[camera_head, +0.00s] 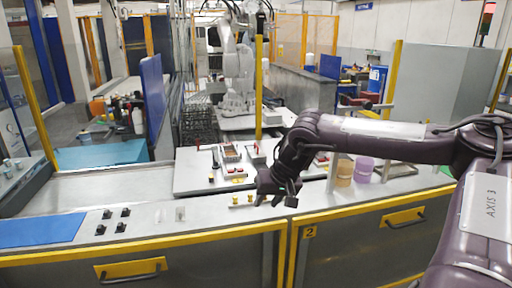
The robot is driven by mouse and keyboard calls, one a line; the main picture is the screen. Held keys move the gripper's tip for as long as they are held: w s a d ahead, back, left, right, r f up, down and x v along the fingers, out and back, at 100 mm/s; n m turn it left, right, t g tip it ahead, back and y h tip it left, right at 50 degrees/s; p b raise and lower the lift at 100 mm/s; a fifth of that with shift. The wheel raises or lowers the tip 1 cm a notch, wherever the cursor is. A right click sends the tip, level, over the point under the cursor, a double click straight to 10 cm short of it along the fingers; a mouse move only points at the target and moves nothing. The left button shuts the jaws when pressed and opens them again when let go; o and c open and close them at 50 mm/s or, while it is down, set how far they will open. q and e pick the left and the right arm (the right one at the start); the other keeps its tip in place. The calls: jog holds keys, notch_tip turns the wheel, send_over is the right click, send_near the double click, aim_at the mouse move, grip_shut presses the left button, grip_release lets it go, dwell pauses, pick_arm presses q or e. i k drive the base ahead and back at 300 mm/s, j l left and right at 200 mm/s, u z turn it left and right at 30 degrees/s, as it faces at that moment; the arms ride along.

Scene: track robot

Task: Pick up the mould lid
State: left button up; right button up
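My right arm comes in from the right, and its dark gripper (276,201) hangs over the front of the light work table (207,184). Its fingers look apart, with nothing visible between them. I cannot tell for sure which thing is the mould lid. Small metal mould-like parts with red pieces (230,154) lie on the table behind and left of the gripper, and a grey block (256,153) sits beside them. Two small yellow knobs (236,200) stand just left of the gripper. My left gripper is not in view.
Several small black blocks (124,212) and a blue mat (40,230) are on the left counter. A purple container (364,167) and a tan one (344,172) stand right of the gripper, below my arm. A yellow post (259,90) rises behind the table. The table's left part is clear.

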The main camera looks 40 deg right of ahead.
aim_at(256, 155)
jog(key=i+l, duration=0.4)
jog(key=l, duration=0.2)
jog(key=i+l, duration=0.85)
jog(key=l, duration=0.3)
